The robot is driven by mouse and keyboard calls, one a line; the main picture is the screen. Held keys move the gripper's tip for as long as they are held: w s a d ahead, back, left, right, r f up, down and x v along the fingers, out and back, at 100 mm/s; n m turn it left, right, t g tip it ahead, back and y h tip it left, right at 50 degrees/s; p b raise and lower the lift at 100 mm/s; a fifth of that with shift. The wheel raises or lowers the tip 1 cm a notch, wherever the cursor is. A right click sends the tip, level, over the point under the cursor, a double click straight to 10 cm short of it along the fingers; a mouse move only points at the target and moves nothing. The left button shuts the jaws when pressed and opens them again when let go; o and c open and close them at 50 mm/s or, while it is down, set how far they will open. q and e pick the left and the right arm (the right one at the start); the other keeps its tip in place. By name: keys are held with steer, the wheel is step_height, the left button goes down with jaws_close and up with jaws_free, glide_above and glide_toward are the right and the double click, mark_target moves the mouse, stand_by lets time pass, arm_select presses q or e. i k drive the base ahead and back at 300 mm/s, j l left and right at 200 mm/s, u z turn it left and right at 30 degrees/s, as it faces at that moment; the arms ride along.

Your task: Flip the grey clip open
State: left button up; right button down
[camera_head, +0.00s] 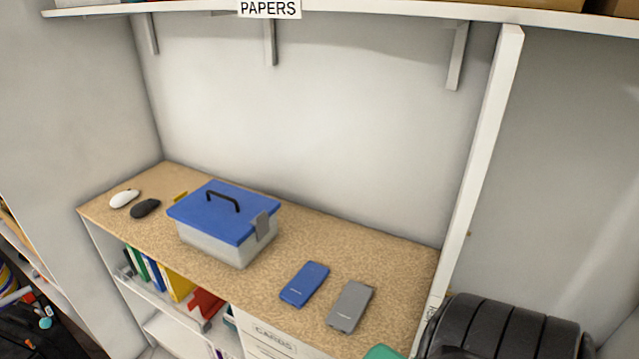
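The grey clip (261,225) is on the right end of a box with a blue lid (222,207) and a pale translucent body (215,244). It lies flat against the lid edge and the upper side wall, and appears closed. A black handle (222,200) stands on the lid. The lid sits down on the box. Neither of my grippers shows in the head view.
The box stands on a speckled tan shelf top (262,272). A white mouse (124,198) and a black mouse (146,208) lie left of it; a blue phone (304,284) and a grey phone (351,306) lie right. A white post (483,150) rises at the right.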

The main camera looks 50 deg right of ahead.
mark_target(261, 222)
steer(key=l+z, duration=0.1)
steer(key=z, duration=1)
steer(key=k+l, duration=0.05)
